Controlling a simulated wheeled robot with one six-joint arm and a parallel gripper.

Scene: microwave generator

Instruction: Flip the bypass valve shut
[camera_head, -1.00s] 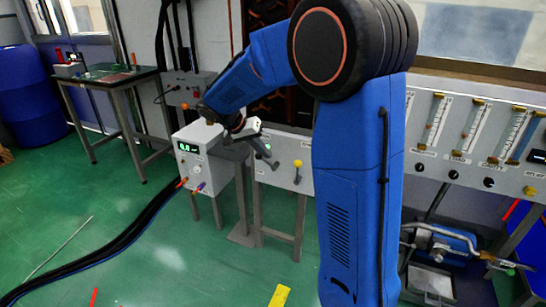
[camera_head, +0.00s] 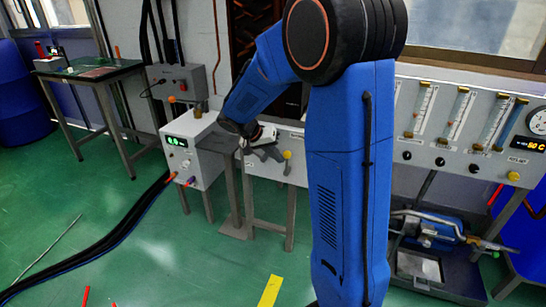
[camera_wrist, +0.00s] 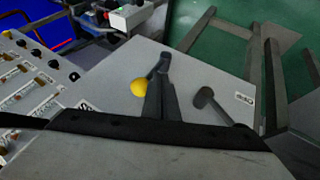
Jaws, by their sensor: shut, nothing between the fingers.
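A pale panel (camera_head: 262,168) stands low in the middle of the head view, and its face fills much of the wrist view (camera_wrist: 190,65). It carries a yellow knob (camera_wrist: 139,87) and a dark grey lever (camera_wrist: 218,108) with a rounded end. A small label (camera_wrist: 243,100) sits beside the lever; its text is too small to read surely. I cannot tell for certain which of these is the bypass valve. My gripper (camera_wrist: 161,68) is shut and empty, in front of the panel between knob and lever. In the head view my gripper (camera_head: 275,154) is left of the yellow knob (camera_head: 287,155).
A white box with a green display (camera_head: 190,150) stands left of the panel, with black hoses (camera_head: 110,239) running from it. A flowmeter panel (camera_head: 465,125) is at right, above a blue pump (camera_head: 428,226). A bench (camera_head: 90,72) is at far left. Green floor is open in front.

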